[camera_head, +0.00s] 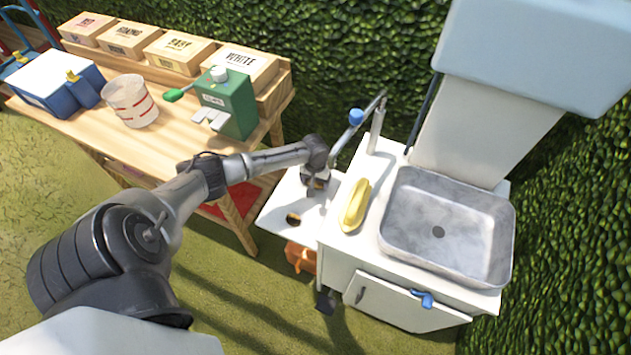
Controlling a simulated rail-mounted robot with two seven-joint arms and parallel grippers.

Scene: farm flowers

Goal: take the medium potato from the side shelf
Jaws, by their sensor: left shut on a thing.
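The white side shelf (272,212) juts out from the left side of the sink unit and has a dark round hole (293,219) in it. My left arm reaches across from the left, and my left gripper (316,183) points down at the shelf's back right part. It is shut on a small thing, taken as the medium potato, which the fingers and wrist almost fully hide. I cannot tell whether that thing still touches the shelf. My right gripper is not in view.
A yellow oblong thing (355,205) lies on the counter between the shelf and the grey sink basin (447,222). A tap (376,125) with a blue knob rises close behind my gripper. A wooden table (160,140) with a green machine (228,103) stands left. An orange thing (300,258) hangs below the shelf.

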